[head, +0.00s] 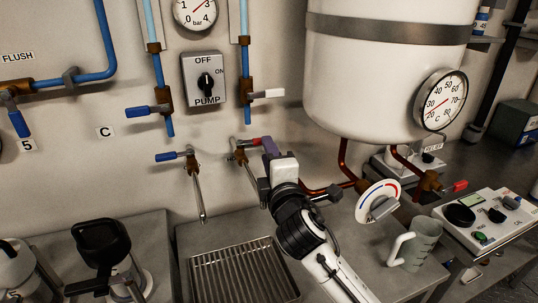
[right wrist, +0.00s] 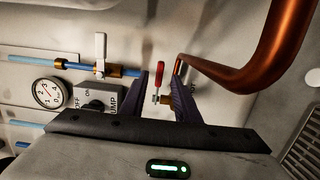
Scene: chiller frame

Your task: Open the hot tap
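The hot tap, with a red handle (head: 248,142), is on the wall above the drain grid, right of the blue-handled tap (head: 178,156). Its spout slopes down toward the grid. My right gripper (head: 268,148) is right beside the red handle in the head view. In the right wrist view the red handle (right wrist: 158,78) shows between the two dark fingers (right wrist: 167,92), with gaps on both sides, so the gripper is open. I cannot tell how deep the handle sits between them. My left gripper is not in view.
A white boiler (head: 380,85) with a copper pipe (head: 344,160) hangs close to the right of my gripper. A mixing dial (head: 378,201) and a grey-green jug (head: 418,245) stand right of my arm. The drain grid (head: 243,272) is clear. A pump switch (head: 205,82) is above.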

